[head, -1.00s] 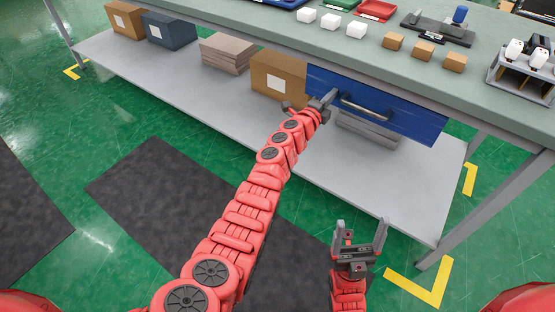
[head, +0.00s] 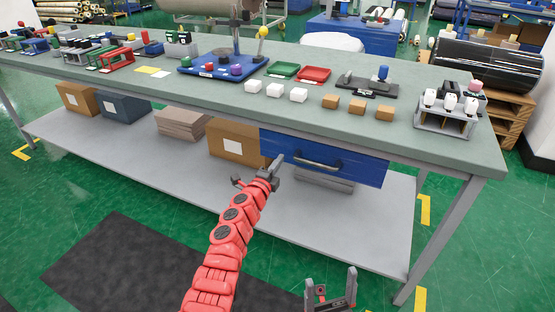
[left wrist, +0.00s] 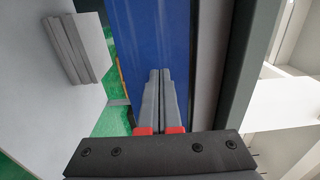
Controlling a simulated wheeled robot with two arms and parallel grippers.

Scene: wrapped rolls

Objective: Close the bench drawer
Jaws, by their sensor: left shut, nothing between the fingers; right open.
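The blue bench drawer (head: 350,172) is under the right part of the bench top (head: 420,120). A grey bar handle (head: 318,162) crosses its front. The drawer front sits close under the bench edge; I cannot tell whether a small gap remains. My left gripper (head: 278,162) is shut and empty, at the drawer front just left of the handle. In the left wrist view its fingers (left wrist: 160,85) point at the blue drawer face (left wrist: 150,35); contact is not clear. My right gripper (head: 331,288) is open and empty, low in front of the bench, partly cut off.
A lower shelf (head: 345,225) holds cardboard boxes (head: 233,146) and a grey stack (head: 325,183) below the drawer. White and brown small blocks (head: 330,103), trays and a rack (head: 448,115) stand on the bench top. The green floor in front is clear around a dark mat (head: 120,265).

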